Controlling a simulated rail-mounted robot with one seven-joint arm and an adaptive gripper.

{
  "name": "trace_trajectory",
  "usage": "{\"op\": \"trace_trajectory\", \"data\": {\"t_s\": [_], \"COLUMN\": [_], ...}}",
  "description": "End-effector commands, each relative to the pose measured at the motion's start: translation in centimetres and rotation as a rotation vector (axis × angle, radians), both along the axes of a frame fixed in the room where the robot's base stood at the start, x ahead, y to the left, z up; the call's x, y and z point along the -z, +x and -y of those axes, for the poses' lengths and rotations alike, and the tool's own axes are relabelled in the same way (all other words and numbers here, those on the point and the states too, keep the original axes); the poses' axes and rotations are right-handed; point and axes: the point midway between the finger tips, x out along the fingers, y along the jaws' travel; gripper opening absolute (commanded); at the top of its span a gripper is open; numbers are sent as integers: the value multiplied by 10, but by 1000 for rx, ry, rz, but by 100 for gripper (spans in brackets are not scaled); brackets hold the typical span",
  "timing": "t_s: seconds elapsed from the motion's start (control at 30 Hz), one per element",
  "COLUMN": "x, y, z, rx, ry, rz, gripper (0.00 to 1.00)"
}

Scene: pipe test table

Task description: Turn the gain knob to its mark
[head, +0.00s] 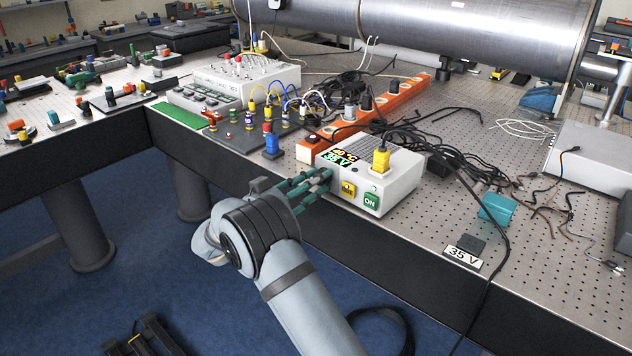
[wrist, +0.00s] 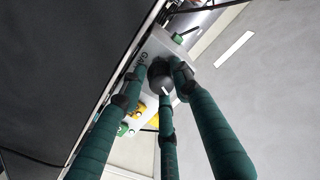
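The white control box (head: 383,164) stands on the table, with a display reading what looks like 40 °C and 35 V. My three-fingered gripper (head: 322,180), wrapped in teal, reaches its front left corner and hides the knob there in the head view. In the wrist view the dark round gain knob (wrist: 160,74), with a white pointer line, sits beside a partly covered label that looks like "Gain". The fingertips of my gripper (wrist: 161,84) are close around the knob on several sides. Whether they press on it I cannot tell. A mark at the knob is not readable.
A yellow switch (head: 348,189) and a green ON button (head: 371,201) are close to my fingers. A yellow plug (head: 381,160) stands on top of the box. A "35 V" card (head: 463,257) lies to the right. Black cables (head: 455,160) run behind. The table's front edge is below my gripper.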

Motion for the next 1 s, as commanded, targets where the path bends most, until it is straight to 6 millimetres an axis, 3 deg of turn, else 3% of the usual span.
{"op": "trace_trajectory", "data": {"t_s": [0.47,1.0], "x": [1,5], "y": [0,-1], "z": [-1,-1], "rx": [-2,-3], "ry": [-1,-120], "rz": [-2,-108], "gripper": [2,0]}}
